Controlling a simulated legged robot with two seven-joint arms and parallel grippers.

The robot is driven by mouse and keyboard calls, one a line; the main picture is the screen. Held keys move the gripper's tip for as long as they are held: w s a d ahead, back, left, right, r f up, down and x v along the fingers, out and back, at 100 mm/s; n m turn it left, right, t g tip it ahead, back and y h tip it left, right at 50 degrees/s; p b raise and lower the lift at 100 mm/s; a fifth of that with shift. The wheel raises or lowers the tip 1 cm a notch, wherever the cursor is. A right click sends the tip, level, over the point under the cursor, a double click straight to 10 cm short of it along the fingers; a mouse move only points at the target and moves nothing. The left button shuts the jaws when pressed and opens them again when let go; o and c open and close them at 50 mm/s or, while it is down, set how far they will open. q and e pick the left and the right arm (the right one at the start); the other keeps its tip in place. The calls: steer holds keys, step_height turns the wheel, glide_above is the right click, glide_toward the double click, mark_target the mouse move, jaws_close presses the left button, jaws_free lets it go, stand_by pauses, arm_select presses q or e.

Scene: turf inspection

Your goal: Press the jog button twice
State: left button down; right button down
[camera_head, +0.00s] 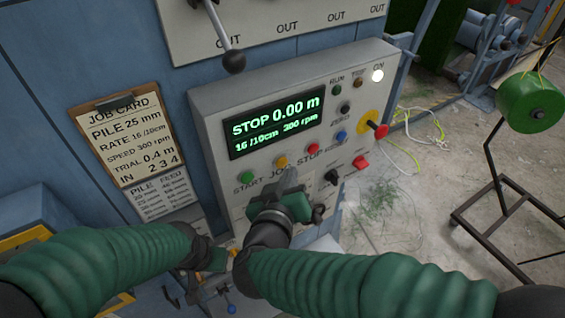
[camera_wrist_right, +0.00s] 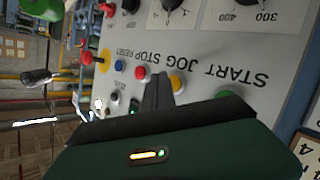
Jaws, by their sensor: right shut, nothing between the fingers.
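The yellow jog button (camera_head: 281,162) sits on the grey control panel (camera_head: 214,104) between the green start button (camera_head: 247,177) and the red stop button (camera_head: 312,149). My right gripper (camera_head: 288,178) is shut and empty, its tips just below the jog button in the head view. In the wrist view the shut fingers (camera_wrist_right: 158,88) stand beside the jog button (camera_wrist_right: 178,83), between it and the stop button (camera_wrist_right: 141,73). I cannot tell whether they touch the panel. My left gripper (camera_head: 212,262) is low, away from the panel buttons; its jaws are unclear.
The display (camera_head: 276,122) reads STOP 0.00 m, and the ON lamp (camera_head: 377,76) is lit. A blue button (camera_head: 341,136), black knobs and a red knob on a yellow disc (camera_head: 374,124) are nearby. A job card (camera_head: 125,135) hangs left. A lever (camera_head: 228,50) hangs above.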

steer(key=shift+w+a+r+p, duration=0.1)
steer(key=shift+w+a+p, duration=0.05)
steer(key=shift+w+p, duration=0.2)
steer(key=shift+w+a, duration=0.3)
steer(key=shift+w, duration=0.05)
stand_by(0.8)
steer(key=shift+s, duration=0.1)
stand_by(0.3)
steer(key=shift+s+d+p, duration=0.45)
steer(key=shift+s+p, duration=0.05)
steer(key=shift+s, duration=0.15)
